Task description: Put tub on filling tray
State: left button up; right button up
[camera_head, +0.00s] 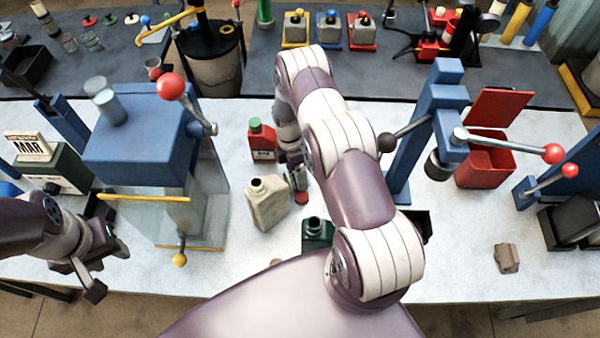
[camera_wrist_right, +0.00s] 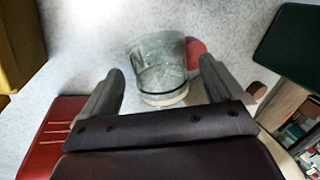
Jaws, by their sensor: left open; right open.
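A clear, greenish-grey tub (camera_wrist_right: 160,68) shows in the right wrist view, between the two fingers of my right gripper (camera_wrist_right: 163,92). The fingers are spread, with a visible gap on each side of the tub. In the head view my right gripper (camera_head: 296,178) is low over the white table beside a beige canister, partly hidden by my arm; I cannot make out the tub there. My left gripper (camera_head: 108,270) is open and empty at the table's left front. I cannot tell for sure which part is the filling tray; a yellow-edged base (camera_head: 190,247) lies under the blue machine.
A beige canister (camera_head: 268,204), a red canister (camera_head: 262,140) and a dark green one (camera_head: 317,232) stand close around my right gripper. A red disc (camera_wrist_right: 196,52) lies behind the tub. The blue machine (camera_head: 140,140) stands left. The table's right front is mostly clear around a brown lump (camera_head: 507,258).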

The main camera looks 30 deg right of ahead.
jog(key=shift+s+f, duration=0.15)
jog(key=shift+f, duration=0.3)
jog(key=c, duration=1.3)
jog(key=shift+o, duration=0.2)
jog(key=shift+r, duration=0.25)
notch_tip(320, 180, up, 18)
jog(key=b, duration=0.4)
jog(key=shift+f, duration=0.15)
